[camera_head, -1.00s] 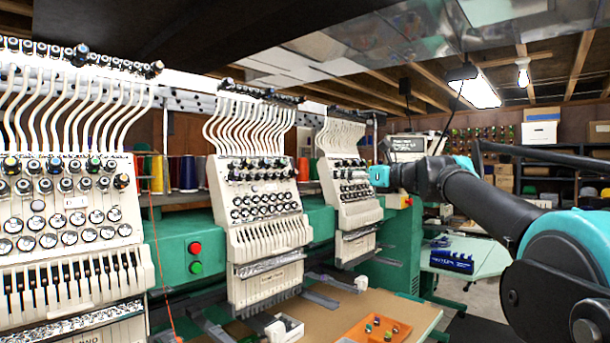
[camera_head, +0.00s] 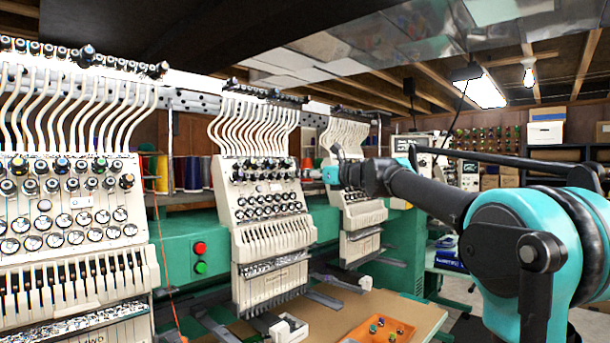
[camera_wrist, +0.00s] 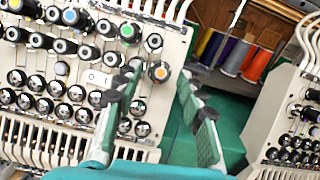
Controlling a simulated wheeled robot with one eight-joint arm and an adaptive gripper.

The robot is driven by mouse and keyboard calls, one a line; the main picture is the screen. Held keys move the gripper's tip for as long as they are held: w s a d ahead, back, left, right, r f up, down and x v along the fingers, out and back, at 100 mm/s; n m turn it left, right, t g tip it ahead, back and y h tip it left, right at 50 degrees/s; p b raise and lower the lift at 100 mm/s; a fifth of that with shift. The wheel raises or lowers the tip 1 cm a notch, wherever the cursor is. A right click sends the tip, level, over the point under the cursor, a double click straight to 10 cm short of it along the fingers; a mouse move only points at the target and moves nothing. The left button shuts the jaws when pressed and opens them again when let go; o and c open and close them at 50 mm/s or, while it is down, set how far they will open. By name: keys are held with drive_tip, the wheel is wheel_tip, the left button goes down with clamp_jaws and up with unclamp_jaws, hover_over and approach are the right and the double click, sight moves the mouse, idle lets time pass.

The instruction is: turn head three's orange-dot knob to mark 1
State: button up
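The leftmost head carries lettering that seems to read TWO, so the middle cream head (camera_head: 272,215) appears to be head three. In the wrist view a cream head panel (camera_wrist: 95,52) fills the left side, with rows of dark knobs with coloured dots. The orange-dot knob (camera_wrist: 159,72) sits at the right end of a row, near the panel's right edge. My gripper (camera_wrist: 160,74) is open, its two fingers either side of this knob in the picture; I cannot tell whether they touch it. In the head view my gripper (camera_head: 327,174) is right of the middle head. Mark numbers are unreadable.
A green-dot knob (camera_wrist: 128,31) and other knobs sit close by. Thread spools (camera_wrist: 232,50) and another head (camera_wrist: 293,125) stand to the right. The head view shows red and green buttons (camera_head: 200,257) on the green beam and an orange tray (camera_head: 378,334) on the table.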

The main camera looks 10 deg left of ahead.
drive_tip(key=shift+w+a, duration=0.1)
drive_tip(key=shift+a, duration=0.05)
drive_tip(key=shift+c, duration=0.2)
clamp_jaws()
drive_tip(key=shift+n, duration=0.4)
drive_tip(key=n+g+h, duration=0.1)
drive_tip(key=n+g, duration=0.1)
drive_tip(key=n, duration=0.6)
drive_tip(key=r+n+g+h, duration=0.1)
drive_tip(key=n+g, duration=0.2)
drive_tip(key=n, duration=0.5)
drive_tip(key=w+n+g+h, duration=0.1)
drive_tip(key=n+g, duration=0.1)
drive_tip(key=n, duration=0.7)
drive_tip(key=shift+r, duration=0.2)
